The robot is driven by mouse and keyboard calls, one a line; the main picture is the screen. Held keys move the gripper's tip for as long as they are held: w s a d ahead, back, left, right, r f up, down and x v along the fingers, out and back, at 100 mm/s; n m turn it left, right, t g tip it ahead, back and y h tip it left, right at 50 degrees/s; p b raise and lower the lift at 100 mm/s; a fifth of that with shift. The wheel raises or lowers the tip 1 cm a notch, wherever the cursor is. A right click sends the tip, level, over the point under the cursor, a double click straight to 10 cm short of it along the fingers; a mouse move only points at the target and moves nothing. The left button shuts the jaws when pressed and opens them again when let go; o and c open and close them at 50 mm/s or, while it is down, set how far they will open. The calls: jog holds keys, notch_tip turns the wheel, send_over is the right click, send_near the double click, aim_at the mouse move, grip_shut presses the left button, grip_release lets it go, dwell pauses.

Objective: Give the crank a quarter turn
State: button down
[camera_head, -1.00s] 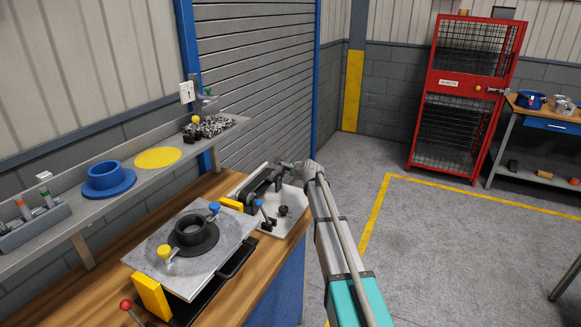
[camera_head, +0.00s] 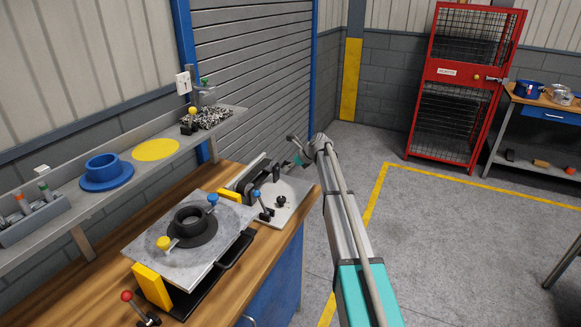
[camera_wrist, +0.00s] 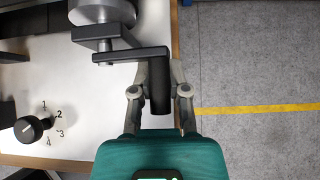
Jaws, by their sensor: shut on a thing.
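The crank (camera_wrist: 122,54) has a flat black arm running right from a round grey hub (camera_wrist: 100,10), with a black cylindrical handle (camera_wrist: 160,96) at its outer end. In the wrist view my gripper (camera_wrist: 159,74) has one finger on each side of this handle, shut on it. In the head view the crank unit (camera_head: 240,184) sits at the far end of the bench, and my gripper (camera_head: 291,160) is beside it. The exact finger contact is too small to see there.
A black knob (camera_wrist: 30,128) with numbers 1 to 4 is on the light base plate (camera_head: 290,212). A metal plate with a black ring (camera_head: 190,226) and clamps stands nearer on the bench. A shelf (camera_head: 130,178) runs along the wall. The floor right of the bench is clear.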

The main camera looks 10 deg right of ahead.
jog(key=shift+s+a+f+m+g+y+b, duration=0.1)
jog(key=shift+a+f+m+g+y+b, duration=0.1)
jog(key=shift+f+m+g+y+b, duration=0.3)
jog(key=shift+r, duration=0.15)
jog(key=c, duration=0.8)
grip_release()
jog(key=shift+s, duration=0.1)
